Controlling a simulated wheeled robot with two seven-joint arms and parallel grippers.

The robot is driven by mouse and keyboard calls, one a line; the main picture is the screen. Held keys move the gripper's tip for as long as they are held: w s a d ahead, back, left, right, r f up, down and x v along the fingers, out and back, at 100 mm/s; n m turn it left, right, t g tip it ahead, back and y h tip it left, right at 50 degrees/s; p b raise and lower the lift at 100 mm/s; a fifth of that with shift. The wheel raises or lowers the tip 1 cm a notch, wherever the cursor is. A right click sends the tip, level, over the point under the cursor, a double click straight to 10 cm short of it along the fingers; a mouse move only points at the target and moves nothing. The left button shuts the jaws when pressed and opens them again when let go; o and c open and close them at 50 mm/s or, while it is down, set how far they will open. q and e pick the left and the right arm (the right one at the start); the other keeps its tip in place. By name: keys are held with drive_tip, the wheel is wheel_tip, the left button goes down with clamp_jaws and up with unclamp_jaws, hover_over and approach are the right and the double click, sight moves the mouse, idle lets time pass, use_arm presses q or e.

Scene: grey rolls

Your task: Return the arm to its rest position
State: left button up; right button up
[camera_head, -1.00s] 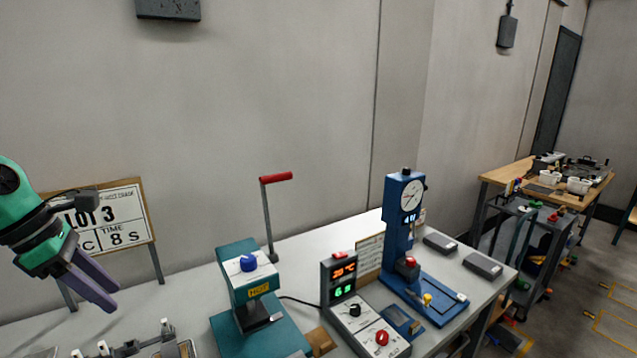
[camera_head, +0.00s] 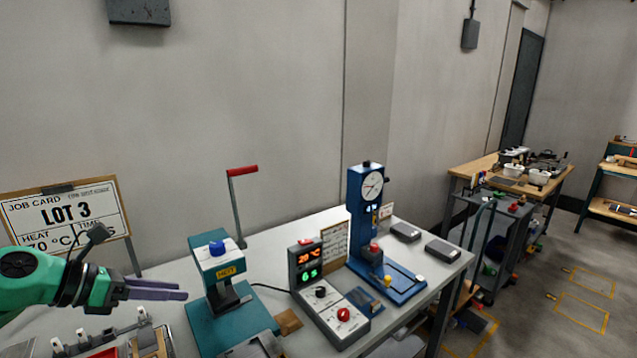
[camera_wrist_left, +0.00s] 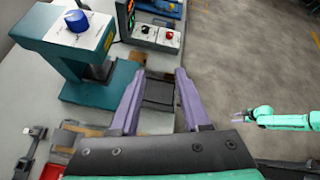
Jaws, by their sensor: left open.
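My left gripper (camera_head: 180,291) comes in from the left edge of the head view, its purple fingers pointing right and roughly level. It is in front of the job card (camera_head: 64,213) and left of the teal heat press (camera_head: 219,263). In the left wrist view, its fingers (camera_wrist_left: 158,82) are apart with nothing held between them. A second green arm shows at the right of that view, with its gripper (camera_wrist_left: 240,117) pointing left over the floor. It looks like my right arm; its jaws are too small to judge.
A control box (camera_head: 307,268) with lit digits and a blue gauge stand (camera_head: 365,215) stand on the grey bench (camera_head: 420,293). The press's red-handled lever (camera_head: 242,170) rises behind it. Small fixtures (camera_head: 101,342) lie at the bench's near left. Open floor is at right.

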use_arm(q)
drive_tip(key=w+d+f+n+t+y, duration=0.3)
drive_tip(key=n+t, duration=0.6)
drive_tip(key=n, duration=0.8)
drive_tip(key=s+a+f+n+g+y, duration=0.25)
drive_tip(key=a+f+n+y, duration=0.35)
drive_tip(key=f+n, duration=0.55)
drive_tip(key=s+d+f+n+g, duration=0.4)
drive_tip(key=s+f+n+g, duration=0.15)
drive_tip(key=s, duration=0.45)
drive_tip(key=s+d+f+n+g, duration=0.5)
drive_tip(key=s+f+n, duration=0.15)
drive_tip(key=s, duration=0.25)
drive_tip(key=s+f+g+b, duration=0.15)
drive_tip(key=f+b, duration=0.25)
drive_tip(key=f, duration=1.1)
drive_tip(key=s+f+b, duration=0.2)
drive_tip(key=f+b, duration=0.1)
drive_tip(key=f, duration=1.3)
drive_tip(key=s+a+f+b, duration=0.3)
drive_tip(key=s+f+b, duration=0.2)
drive_tip(key=s+f, duration=1.1)
wheel_tip(320, 180, down, 2)
drive_tip(key=shift+s+a+f+g, duration=0.15)
drive_tip(key=shift+f+g, duration=0.1)
drive_tip(key=shift+g, duration=0.2)
use_arm(e)
wheel_tip(320, 180, down, 12)
drive_tip(key=shift+s+d, duration=0.35)
drive_tip(key=shift+d, duration=0.1)
